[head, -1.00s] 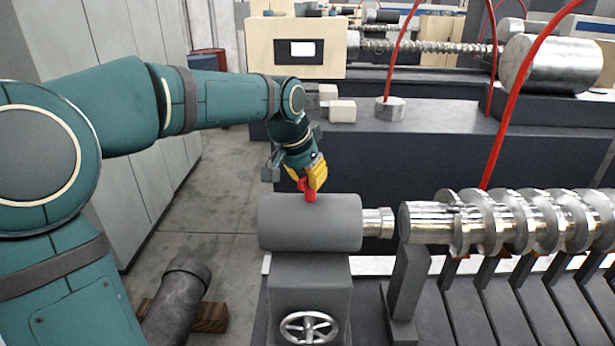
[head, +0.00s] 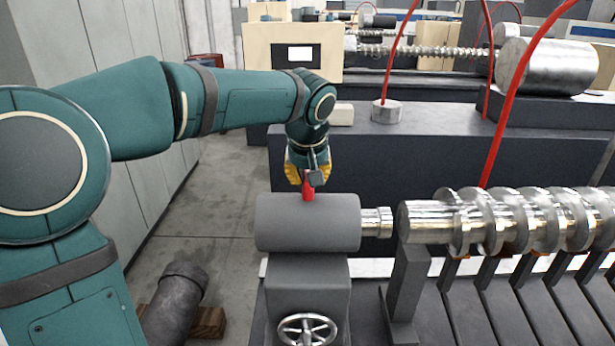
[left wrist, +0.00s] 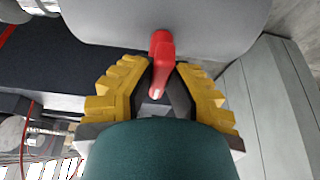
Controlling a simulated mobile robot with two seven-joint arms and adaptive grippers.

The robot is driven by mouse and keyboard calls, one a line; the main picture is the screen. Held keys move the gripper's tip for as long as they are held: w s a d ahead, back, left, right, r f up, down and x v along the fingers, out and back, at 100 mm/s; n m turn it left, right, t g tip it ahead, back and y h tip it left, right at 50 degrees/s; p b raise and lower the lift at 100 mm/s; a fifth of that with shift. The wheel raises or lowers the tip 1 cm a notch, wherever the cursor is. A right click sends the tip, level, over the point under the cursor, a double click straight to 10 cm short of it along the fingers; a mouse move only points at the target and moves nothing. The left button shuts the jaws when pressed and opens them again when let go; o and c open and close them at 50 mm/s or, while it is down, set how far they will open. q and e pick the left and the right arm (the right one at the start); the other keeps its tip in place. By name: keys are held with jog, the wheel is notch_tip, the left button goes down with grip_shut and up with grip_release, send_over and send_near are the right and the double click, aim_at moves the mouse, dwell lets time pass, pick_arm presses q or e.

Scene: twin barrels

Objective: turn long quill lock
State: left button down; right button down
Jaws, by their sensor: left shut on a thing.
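The red lock handle (head: 308,189) stands on top of the grey tailstock cylinder (head: 307,224) in the head view. It also shows in the left wrist view (left wrist: 162,50), with its free end between yellow-padded fingers. My left gripper (head: 308,178) comes down from above and is shut on the red handle. In the left wrist view the left gripper (left wrist: 163,85) has a finger on each side of the handle. A short shiny quill (head: 376,222) sticks out of the cylinder's right side. My right gripper is in neither view.
A handwheel (head: 307,329) sits on the tailstock's front. A large shiny screw (head: 510,220) lies to the right on grey supports. A red hose (head: 505,110) hangs behind it. A dark pipe (head: 176,305) lies on the floor at the left.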

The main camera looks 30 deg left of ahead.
pick_arm(q)
jog(key=shift+f, duration=0.15)
dwell(0.3)
jog(key=c, duration=0.9)
grip_release()
jog(key=shift+c, duration=0.2)
jog(key=v, duration=1.2)
jog(key=shift+w, duration=0.1)
